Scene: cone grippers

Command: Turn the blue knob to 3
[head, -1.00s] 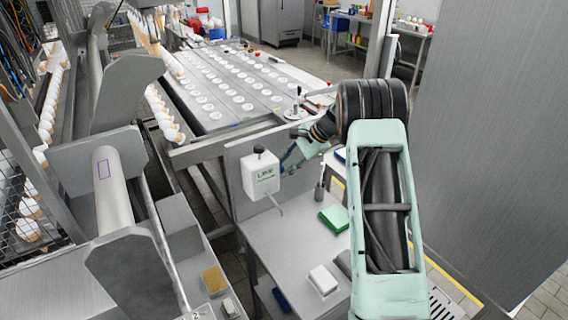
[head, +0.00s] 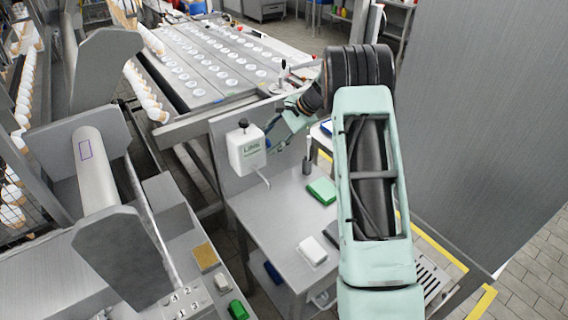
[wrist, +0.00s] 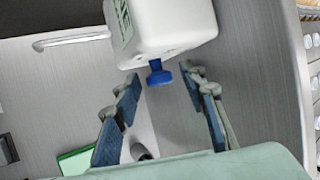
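A grey panel (head: 160,313) with raised number marks, among them 3 (head: 195,306), shows at the bottom edge of the head view. It is partly cut off, and I cannot make out a blue knob on it. My gripper (head: 277,140) is just right of a white dispenser (head: 246,153) in the head view. In the wrist view my gripper (wrist: 164,88) is open and empty. Its two blue-padded fingers are apart, and a small blue cap (wrist: 158,73) on the white dispenser (wrist: 165,28) shows between their tips, with no visible contact.
A steel table (head: 270,215) holds a green box (head: 321,190) and a white block (head: 312,250). A sponge (head: 205,257) and a green item (head: 238,310) lie by the number panel. A grey roller frame (head: 97,170) stands left. A tall grey wall (head: 480,120) is right.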

